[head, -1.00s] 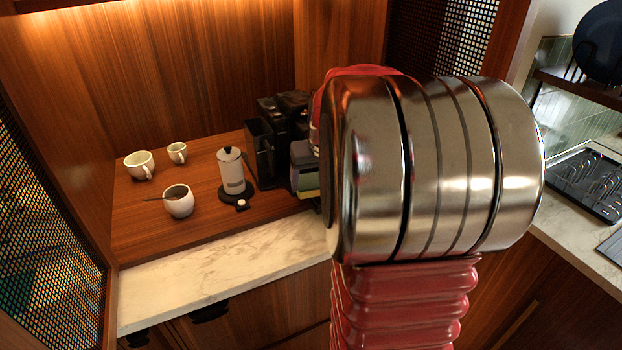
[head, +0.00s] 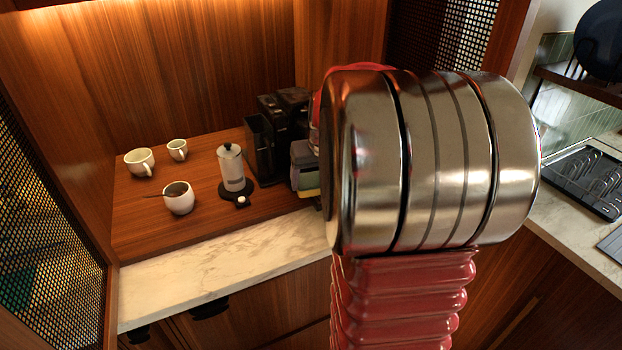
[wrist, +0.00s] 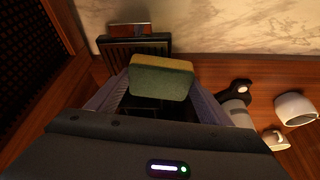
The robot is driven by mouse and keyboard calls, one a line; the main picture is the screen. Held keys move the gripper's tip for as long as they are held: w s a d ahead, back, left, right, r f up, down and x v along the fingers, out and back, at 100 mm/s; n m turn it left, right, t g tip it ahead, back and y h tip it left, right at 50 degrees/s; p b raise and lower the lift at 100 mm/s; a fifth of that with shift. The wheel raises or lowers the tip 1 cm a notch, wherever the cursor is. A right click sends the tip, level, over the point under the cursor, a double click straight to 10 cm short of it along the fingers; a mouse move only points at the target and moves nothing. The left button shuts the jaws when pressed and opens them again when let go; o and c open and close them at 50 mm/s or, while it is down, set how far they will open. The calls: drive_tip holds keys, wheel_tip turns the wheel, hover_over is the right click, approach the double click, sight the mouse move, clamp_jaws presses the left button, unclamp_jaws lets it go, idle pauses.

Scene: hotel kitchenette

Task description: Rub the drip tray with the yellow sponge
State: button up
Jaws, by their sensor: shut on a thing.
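My gripper (wrist: 158,94) is shut on the yellow sponge (wrist: 161,78), which has a green face toward the wrist camera and a yellow edge. The dark slatted drip tray (wrist: 122,48) shows just beyond the sponge in the wrist view, partly covered by it. I cannot tell whether the sponge touches the tray. In the head view my gripper (head: 303,158) is at the front of the black coffee machine (head: 268,145), with a strip of the sponge (head: 309,193) below it. My arm hides the tray there.
A white-and-black grinder-like pot (head: 231,168) stands left of the machine, with a small dark tool (head: 242,202) in front. A white bowl (head: 179,199) and two cups (head: 139,162) (head: 177,150) stand further left. The marble front edge (head: 220,262) is clear.

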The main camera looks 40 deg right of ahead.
drive_tip(key=shift+f, duration=0.6)
idle(0.3)
drive_tip(key=shift+s+d, duration=0.3)
drive_tip(key=shift+d, duration=0.7)
drive_tip(key=shift+s+d, duration=0.3)
drive_tip(key=shift+d, duration=0.65)
drive_tip(key=shift+s+d, duration=0.3)
drive_tip(key=shift+d, duration=0.7)
drive_tip(key=shift+s+d, duration=0.25)
drive_tip(key=shift+d, duration=0.75)
drive_tip(key=shift+a, duration=0.1)
drive_tip(key=shift+w+a, duration=0.3)
drive_tip(key=shift+a, duration=0.7)
drive_tip(key=shift+w+a, duration=0.25)
drive_tip(key=shift+a, duration=0.7)
